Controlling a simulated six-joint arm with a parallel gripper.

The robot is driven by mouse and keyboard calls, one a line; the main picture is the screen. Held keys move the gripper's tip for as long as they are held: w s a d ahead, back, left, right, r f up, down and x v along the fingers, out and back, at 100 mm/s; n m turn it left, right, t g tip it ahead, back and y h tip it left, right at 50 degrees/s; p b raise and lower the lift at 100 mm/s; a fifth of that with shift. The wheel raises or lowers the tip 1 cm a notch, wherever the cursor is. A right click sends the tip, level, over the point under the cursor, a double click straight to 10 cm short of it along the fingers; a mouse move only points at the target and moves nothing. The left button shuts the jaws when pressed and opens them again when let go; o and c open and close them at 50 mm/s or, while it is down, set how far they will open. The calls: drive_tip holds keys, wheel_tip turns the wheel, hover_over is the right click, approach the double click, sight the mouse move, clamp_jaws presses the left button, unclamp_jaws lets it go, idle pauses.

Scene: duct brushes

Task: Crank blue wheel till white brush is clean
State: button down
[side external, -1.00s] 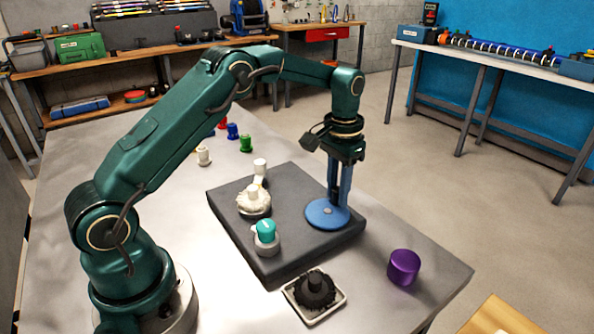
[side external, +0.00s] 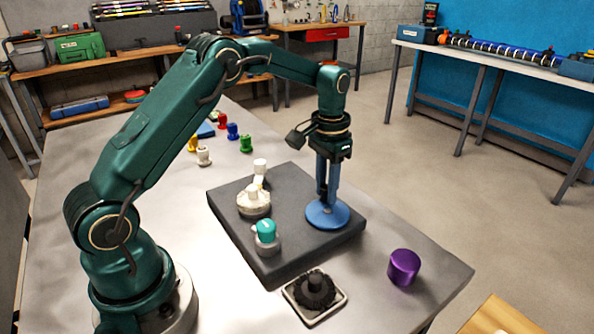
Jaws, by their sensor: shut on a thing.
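The blue wheel (side external: 326,216) is a flat disc at the right side of the dark grey block (side external: 288,178). My gripper (side external: 328,192) points straight down over it, shut, with its fingertips at the wheel's upright blue middle part; the exact contact is too small to tell. The white brush (side external: 254,202) stands upright on the left part of the block. It looks off-white and compact, with a grey band around its base. Any fine dirt on it is too small to see.
A teal-capped knob (side external: 266,232) sits at the block's front. A black brush in a square tray (side external: 315,291) and a purple cylinder (side external: 404,267) stand in front on the table. A white piece (side external: 260,172) is behind the white brush. Several small coloured pieces (side external: 233,131) stand behind left.

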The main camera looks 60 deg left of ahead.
sight(312, 210)
drive_tip(key=shift+s+a+f, duration=0.15)
drive_tip(key=shift+s+a, duration=0.05)
drive_tip(key=shift+s, duration=0.55)
drive_tip(key=shift+s+d, duration=0.1)
drive_tip(key=shift+s, duration=0.6)
drive_tip(key=shift+s+d, duration=0.1)
drive_tip(key=shift+s+d, duration=0.25)
drive_tip(key=shift+s, duration=0.2)
